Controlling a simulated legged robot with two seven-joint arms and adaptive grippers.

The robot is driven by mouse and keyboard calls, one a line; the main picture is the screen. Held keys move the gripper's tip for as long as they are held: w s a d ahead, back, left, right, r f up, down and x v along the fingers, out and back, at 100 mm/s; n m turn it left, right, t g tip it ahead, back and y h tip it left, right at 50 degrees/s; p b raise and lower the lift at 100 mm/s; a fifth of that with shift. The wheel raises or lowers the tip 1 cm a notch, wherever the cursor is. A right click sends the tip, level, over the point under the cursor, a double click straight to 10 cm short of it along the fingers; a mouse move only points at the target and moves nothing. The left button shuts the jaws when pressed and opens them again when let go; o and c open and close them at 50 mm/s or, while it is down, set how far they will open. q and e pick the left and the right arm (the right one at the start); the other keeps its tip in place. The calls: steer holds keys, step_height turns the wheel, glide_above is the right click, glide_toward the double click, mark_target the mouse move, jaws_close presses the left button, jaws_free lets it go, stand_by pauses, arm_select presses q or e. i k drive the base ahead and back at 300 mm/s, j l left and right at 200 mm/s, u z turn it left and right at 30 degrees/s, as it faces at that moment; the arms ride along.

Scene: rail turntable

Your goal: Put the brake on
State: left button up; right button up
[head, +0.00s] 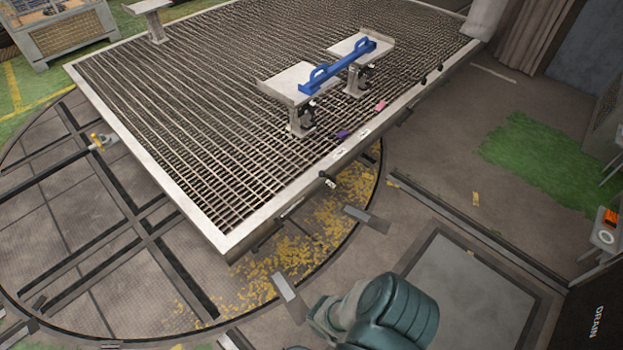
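A large grated platform with a pale metal frame (150,165) stands over the round turntable (60,225). Small dark fittings (328,181) sit along the platform's near right edge. A small yellow-topped fitting (97,140) sits on the turntable to the left of the platform. No part is clearly recognisable as the brake; I cannot tell which fitting it is. Neither of my grippers shows in the head view.
A blue bar with handles (338,66) lies across two metal stands on the platform. Yellow flakes (300,250) litter the turntable's near right side. A caged crate (62,35) stands at the far left. Open floor (450,165) lies to the right.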

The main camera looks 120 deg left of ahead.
mark_target(324, 176)
steer(key=u, duration=3.75)
steer(key=i+l, duration=1.85)
steer(key=u, duration=0.05)
